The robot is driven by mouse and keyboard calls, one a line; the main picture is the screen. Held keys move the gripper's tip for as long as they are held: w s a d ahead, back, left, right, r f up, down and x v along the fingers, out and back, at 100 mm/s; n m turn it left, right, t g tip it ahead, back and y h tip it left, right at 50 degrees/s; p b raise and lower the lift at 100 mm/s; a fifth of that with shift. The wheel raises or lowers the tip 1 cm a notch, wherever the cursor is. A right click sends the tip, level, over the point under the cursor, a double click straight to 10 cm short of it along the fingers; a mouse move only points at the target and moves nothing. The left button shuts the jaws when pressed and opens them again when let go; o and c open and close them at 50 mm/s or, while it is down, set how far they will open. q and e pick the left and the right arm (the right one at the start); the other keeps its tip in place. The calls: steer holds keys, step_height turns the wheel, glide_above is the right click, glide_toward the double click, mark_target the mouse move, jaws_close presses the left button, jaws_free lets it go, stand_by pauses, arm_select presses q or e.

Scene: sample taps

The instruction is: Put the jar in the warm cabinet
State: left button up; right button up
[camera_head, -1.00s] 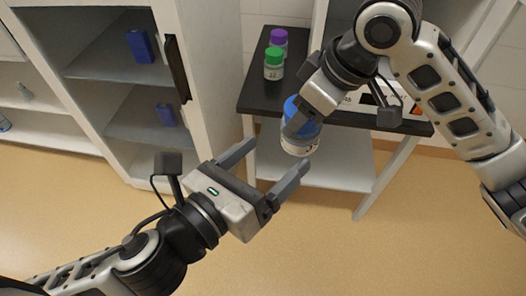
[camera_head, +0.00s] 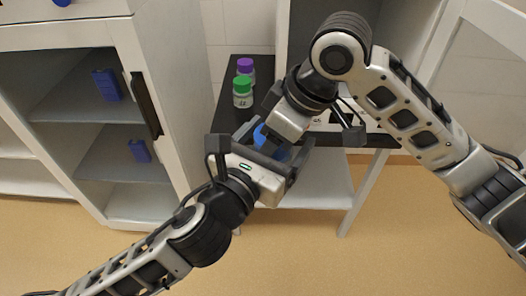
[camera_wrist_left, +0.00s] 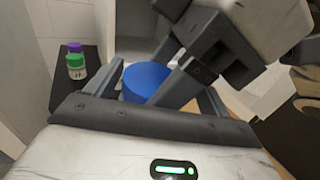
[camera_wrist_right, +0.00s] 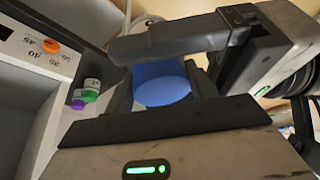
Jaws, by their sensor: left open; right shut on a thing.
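The blue-lidded jar (camera_head: 262,135) is held above the floor at the dark table's front edge, mostly hidden by both grippers. My right gripper (camera_head: 270,130) is shut on it. My left gripper (camera_head: 274,146) is open, its fingers either side of the jar; I cannot tell whether they touch it. The blue lid also shows between the fingers in the left wrist view (camera_wrist_left: 146,82) and the right wrist view (camera_wrist_right: 162,84). A white cabinet with a control panel (camera_wrist_right: 42,45) stands on the table; I cannot tell if it is the warm one.
A green-lidded jar (camera_head: 242,92) and a purple-lidded jar (camera_head: 245,67) stand on the dark table (camera_head: 232,115). At left, a white cabinet (camera_head: 165,60) with a dark handle shows shelves holding blue objects (camera_head: 107,85). The floor in front is clear.

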arm_select(q)
steer(key=shift+w+d, duration=0.2)
steer(key=shift+w, duration=0.15)
